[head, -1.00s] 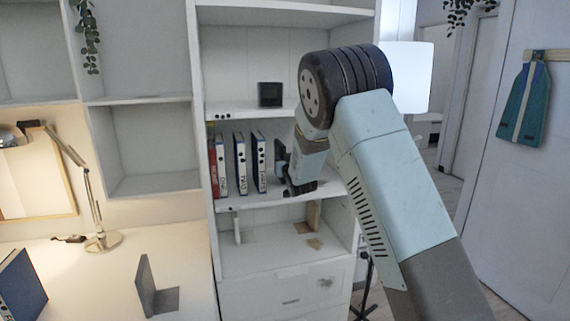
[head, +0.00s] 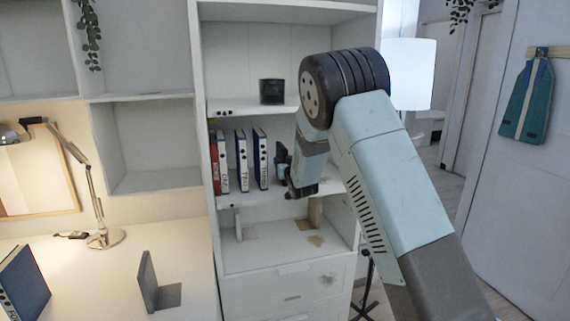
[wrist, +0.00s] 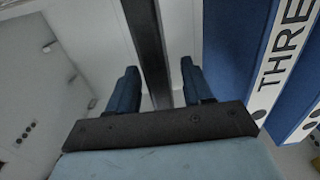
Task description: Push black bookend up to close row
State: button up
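The black bookend (wrist: 150,45) shows in the wrist view as a dark upright plate between the two fingers of my gripper (wrist: 158,82). A gap shows between the plate and the right finger; whether the left finger touches it, I cannot tell. In the head view the bookend (head: 281,157) is a small dark shape, partly hidden by my gripper (head: 288,184), right of the row. The row holds a red binder (head: 214,165) and blue binders with white spines, the rightmost (head: 261,160) closest to the bookend. A blue binder labelled THREE (wrist: 285,75) fills the wrist view's right side.
The white shelf (head: 235,203) has side walls, with a board above holding a dark box (head: 271,92). Below are wooden pieces (head: 314,212). On the desk stand a lamp (head: 104,238), a grey bookend (head: 148,282) and a blue binder (head: 24,283).

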jog(key=shift+o, duration=0.3)
jog(key=shift+s, duration=0.1)
jog(key=v, duration=1.3)
jog(key=shift+s, duration=0.3)
jog(key=shift+d, duration=0.1)
jog(key=s+d+r+m+g+h, duration=0.25)
jog(key=s+d+r+g, duration=0.25)
jog(key=s+d+r, duration=0.7)
jog(key=s+d+g+h, duration=0.1)
jog(key=s+d+g, duration=0.2)
jog(key=s, duration=1.2)
jog(key=s+d+f+g+h, duration=0.1)
jog(key=s+d+g, duration=0.2)
jog(key=s, duration=1.3)
jog(key=d+m, duration=0.1)
jog(key=d, duration=0.2)
jog(key=shift+s+g+h, duration=0.25)
jog(key=shift+g+h, duration=0.05)
jog(key=shift+h, duration=0.05)
